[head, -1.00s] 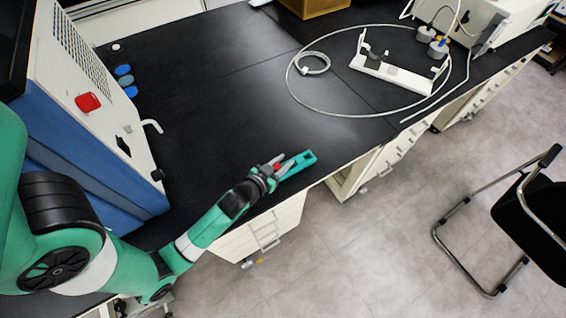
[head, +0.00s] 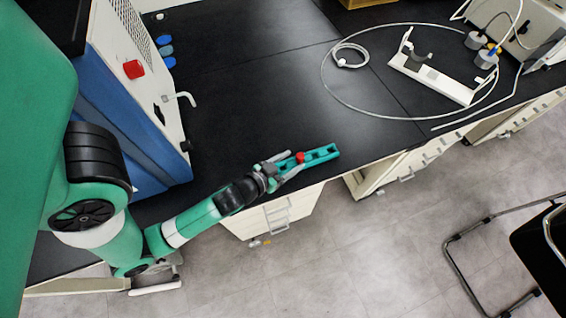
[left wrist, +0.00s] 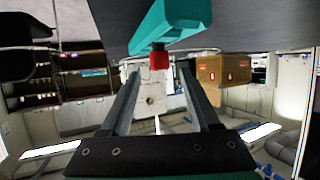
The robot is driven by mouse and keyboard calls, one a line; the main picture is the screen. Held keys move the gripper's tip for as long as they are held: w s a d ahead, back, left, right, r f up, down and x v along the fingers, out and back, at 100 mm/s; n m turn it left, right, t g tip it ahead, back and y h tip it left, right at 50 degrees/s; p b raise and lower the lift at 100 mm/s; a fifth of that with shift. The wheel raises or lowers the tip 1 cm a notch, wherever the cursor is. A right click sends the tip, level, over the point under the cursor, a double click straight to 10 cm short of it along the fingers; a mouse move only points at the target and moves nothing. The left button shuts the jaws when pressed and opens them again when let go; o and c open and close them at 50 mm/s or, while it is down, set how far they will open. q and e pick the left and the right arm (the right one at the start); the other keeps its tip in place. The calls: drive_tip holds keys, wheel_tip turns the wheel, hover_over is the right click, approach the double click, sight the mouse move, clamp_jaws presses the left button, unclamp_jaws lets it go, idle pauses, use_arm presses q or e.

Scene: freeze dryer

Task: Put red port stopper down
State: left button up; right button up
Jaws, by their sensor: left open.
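The red port stopper (head: 300,157) sits at the near end of a teal rack (head: 322,154) on the black bench, close to its front edge. My left gripper (head: 289,164) is open just short of the stopper, with its fingers pointing at it. In the left wrist view the stopper (left wrist: 159,59) shows at the end of the teal rack (left wrist: 172,22), in line with the gap between the open fingers (left wrist: 160,85). The fingers look apart from it. My right gripper is not in view.
A white and blue machine (head: 146,90) with a red knob (head: 133,69) stands at left. Blue discs (head: 165,50) lie beside it. A white tube loop (head: 335,103) surrounds a white stand (head: 430,78) at back right. The middle of the bench is clear.

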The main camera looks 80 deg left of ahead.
use_arm(q)
drive_tip(key=v, duration=0.4)
